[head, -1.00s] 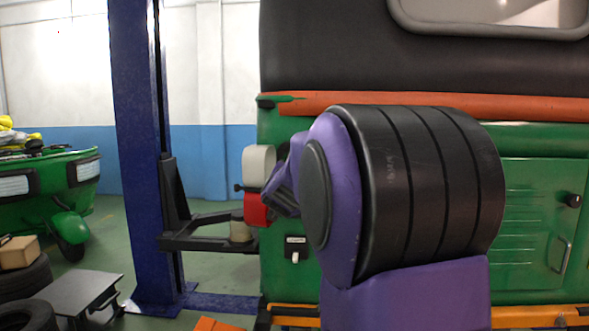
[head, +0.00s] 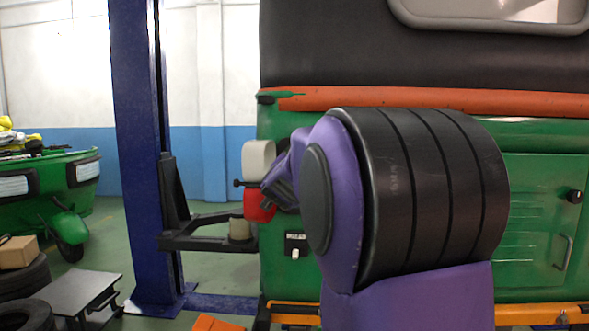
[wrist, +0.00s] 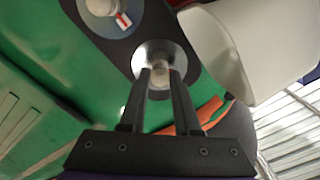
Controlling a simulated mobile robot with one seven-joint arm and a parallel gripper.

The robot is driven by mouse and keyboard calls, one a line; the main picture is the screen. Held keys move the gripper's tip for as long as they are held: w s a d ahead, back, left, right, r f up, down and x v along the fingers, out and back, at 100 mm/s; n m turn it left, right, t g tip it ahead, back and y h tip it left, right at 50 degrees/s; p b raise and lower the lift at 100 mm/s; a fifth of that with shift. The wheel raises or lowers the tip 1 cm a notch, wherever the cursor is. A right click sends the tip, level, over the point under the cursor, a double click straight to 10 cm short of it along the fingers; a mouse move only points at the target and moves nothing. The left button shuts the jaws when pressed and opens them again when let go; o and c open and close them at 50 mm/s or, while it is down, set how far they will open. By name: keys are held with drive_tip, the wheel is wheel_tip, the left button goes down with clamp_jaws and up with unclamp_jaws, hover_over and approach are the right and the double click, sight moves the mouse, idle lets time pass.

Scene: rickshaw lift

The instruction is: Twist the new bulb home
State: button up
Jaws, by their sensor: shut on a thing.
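In the wrist view, my gripper (wrist: 161,78) has its two dark fingers closed around a small pale bulb (wrist: 160,70). The bulb sits in the mouth of a shiny round reflector (wrist: 153,50) on the dark lamp plate (wrist: 143,25). How deep its base sits in the socket is hidden. A second round recess with a pale bulb and a red-and-white mark (wrist: 108,10) is at the top of that plate. In the head view, my gripper (head: 280,190) is beside the red lamp part (head: 259,205), partly behind my own wrist; its fingertips are hard to see there.
A white cover (wrist: 214,52) stands close to the right of the reflector; it also shows in the head view (head: 258,160). The green rickshaw body (head: 530,190) fills the right. A blue lift post (head: 140,130) with a black lift arm (head: 205,238) stands left.

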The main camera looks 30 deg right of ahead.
drive_tip(key=shift+m+b, duration=0.5)
drive_tip(key=shift+m, duration=0.4)
drive_tip(key=shift+r, duration=0.1)
drive_tip(key=shift+d+m+b, duration=0.1)
drive_tip(key=shift+m+b, duration=1.1)
drive_tip(key=shift+m, duration=0.8)
drive_tip(key=shift+m, duration=0.3)
drive_tip(key=o, duration=1)
drive_tip(key=shift+w, duration=0.1)
drive_tip(key=shift+c, duration=0.7)
